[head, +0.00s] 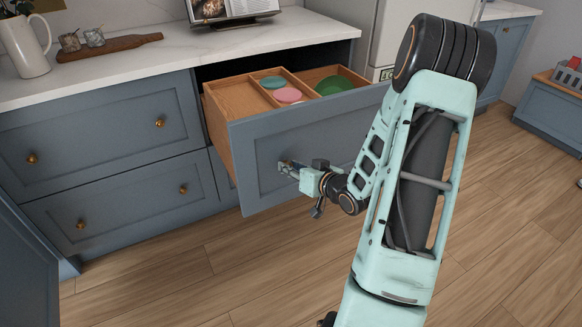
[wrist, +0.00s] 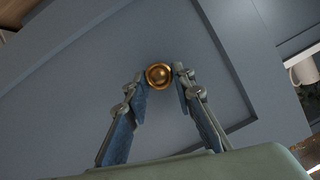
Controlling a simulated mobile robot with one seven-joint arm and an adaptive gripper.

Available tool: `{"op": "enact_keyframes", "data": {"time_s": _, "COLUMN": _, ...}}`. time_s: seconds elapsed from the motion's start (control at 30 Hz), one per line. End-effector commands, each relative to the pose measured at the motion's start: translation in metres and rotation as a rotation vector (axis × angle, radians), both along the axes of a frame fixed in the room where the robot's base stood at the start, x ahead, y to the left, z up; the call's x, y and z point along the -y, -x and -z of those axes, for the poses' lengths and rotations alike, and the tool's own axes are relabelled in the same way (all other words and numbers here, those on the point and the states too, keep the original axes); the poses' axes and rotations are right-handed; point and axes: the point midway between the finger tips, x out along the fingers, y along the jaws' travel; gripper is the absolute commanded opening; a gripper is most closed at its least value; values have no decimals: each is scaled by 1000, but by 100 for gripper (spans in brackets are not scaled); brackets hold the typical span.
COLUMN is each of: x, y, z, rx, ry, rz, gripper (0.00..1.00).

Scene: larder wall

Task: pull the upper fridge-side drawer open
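The upper fridge-side drawer (head: 256,134) stands pulled well out of the blue cabinet, its wooden inside showing. Its front fills most of the wrist view (wrist: 75,75). The round brass knob (wrist: 158,75) on this front sits between the fingertips of my gripper (wrist: 160,84) in the wrist view. The two fingers stand apart, one on each side of the knob, with a narrow gap showing at both sides. In the head view my gripper (head: 288,167) is at the drawer front, and the knob is mostly hidden there.
Pink (head: 287,95) and green (head: 334,86) dishes lie inside the drawer. Closed drawers with brass knobs (head: 32,159) are to the left. The white counter (head: 200,50) bears a jug (head: 22,47), a board and a stand. Wooden floor (head: 270,260) is clear before the drawer.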

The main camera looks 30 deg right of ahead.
Motion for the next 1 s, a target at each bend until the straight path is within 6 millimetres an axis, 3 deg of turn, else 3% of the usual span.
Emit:
{"op": "enact_keyframes", "data": {"time_s": 0.17, "x": 0, "y": 0, "z": 1, "rx": -1, "ry": 0, "rz": 0, "gripper": 41}}
{"op": "enact_keyframes", "data": {"time_s": 0.57, "x": 3, "y": 8, "z": -4, "rx": 0, "ry": 2, "rz": 1, "gripper": 41}}
{"op": "enact_keyframes", "data": {"time_s": 1.0, "x": 14, "y": 88, "z": -35, "rx": 0, "ry": 2, "rz": 4, "gripper": 41}}
